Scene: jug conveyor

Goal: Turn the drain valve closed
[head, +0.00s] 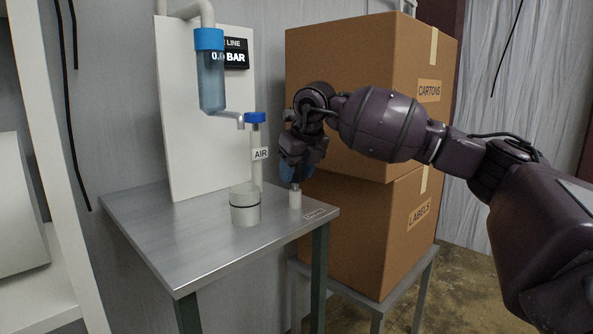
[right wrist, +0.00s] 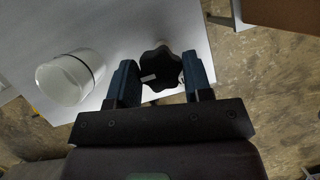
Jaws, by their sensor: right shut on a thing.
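The drain valve has a black lobed knob (right wrist: 161,66), seen from above in the right wrist view, with a small pale mark on it. In the head view its short pale post (head: 295,199) stands near the table's front right corner, and the knob is hidden by my gripper. My right gripper (head: 293,178) points down over the post. It is shut on the knob, with one blue finger on each side in the right wrist view (right wrist: 160,76). My left gripper is not in view.
A pale cup with a dark band (head: 245,209) stands left of the valve, under a clear blue-capped bowl (head: 211,80). A blue-topped AIR pipe (head: 255,118) rises behind. Stacked cartons (head: 350,235) stand close on the right. The table's (head: 160,225) front left is clear.

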